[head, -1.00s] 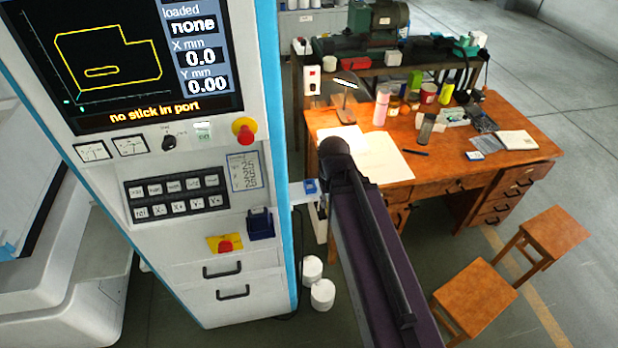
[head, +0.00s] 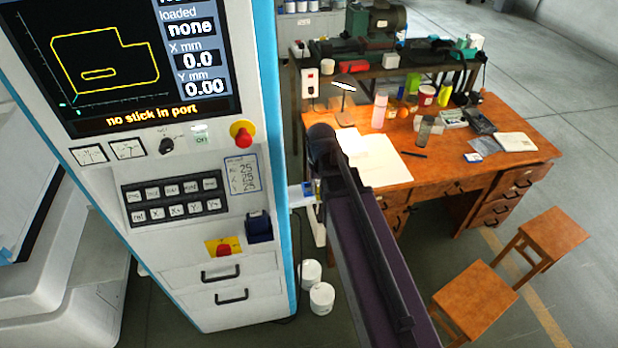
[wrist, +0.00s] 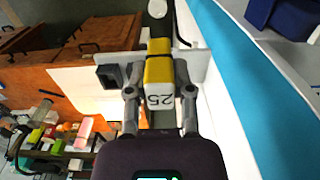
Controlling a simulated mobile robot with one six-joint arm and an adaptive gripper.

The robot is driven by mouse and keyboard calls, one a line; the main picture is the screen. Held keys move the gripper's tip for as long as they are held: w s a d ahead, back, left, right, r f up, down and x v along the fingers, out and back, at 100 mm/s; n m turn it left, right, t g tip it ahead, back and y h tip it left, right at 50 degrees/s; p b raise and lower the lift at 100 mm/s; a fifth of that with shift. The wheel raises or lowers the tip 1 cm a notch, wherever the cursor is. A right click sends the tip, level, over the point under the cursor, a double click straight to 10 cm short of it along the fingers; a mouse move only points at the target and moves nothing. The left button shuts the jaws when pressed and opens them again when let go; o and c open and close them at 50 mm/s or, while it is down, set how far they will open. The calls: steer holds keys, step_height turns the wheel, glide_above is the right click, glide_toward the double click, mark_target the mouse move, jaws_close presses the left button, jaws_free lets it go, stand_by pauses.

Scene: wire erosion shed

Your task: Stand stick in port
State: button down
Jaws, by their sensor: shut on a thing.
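In the wrist view my gripper (wrist: 160,98) is shut on a yellow block-like stick (wrist: 158,71) with a white face marked 25. The stick lies over a white shelf plate (wrist: 193,62) on the cabinet's side. A dark square socket (wrist: 108,76) is on that plate, left of the stick and apart from it. In the head view my forearm hides the gripper. A small blue and yellow piece (head: 309,189) shows at the shelf (head: 298,196). A navy holder (head: 259,226) is on the cabinet front. The screen (head: 140,116) reads "no stick in port". I cannot tell which fitting is the port.
The white and blue cabinet (head: 245,290) stands close beside my arm. A wooden desk (head: 400,183) with bottles and papers is behind it. Two white cans (head: 321,297) stand on the floor. Two stools (head: 475,300) are at the right.

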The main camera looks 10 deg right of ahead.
steer(key=w+a, duration=0.1)
steer(key=w, duration=0.6)
steer(key=shift+w+f+b, duration=0.3)
steer(key=shift+w+f, duration=0.05)
steer(key=shift+w+f+b, duration=0.7)
steer(key=shift+f+b, duration=0.2)
steer(key=shift+f, duration=0.05)
steer(key=shift+f+b, duration=0.95)
steer(key=shift+f+b, duration=0.55)
steer(key=shift+b, duration=0.05)
steer(key=c, duration=0.5)
jaws_free()
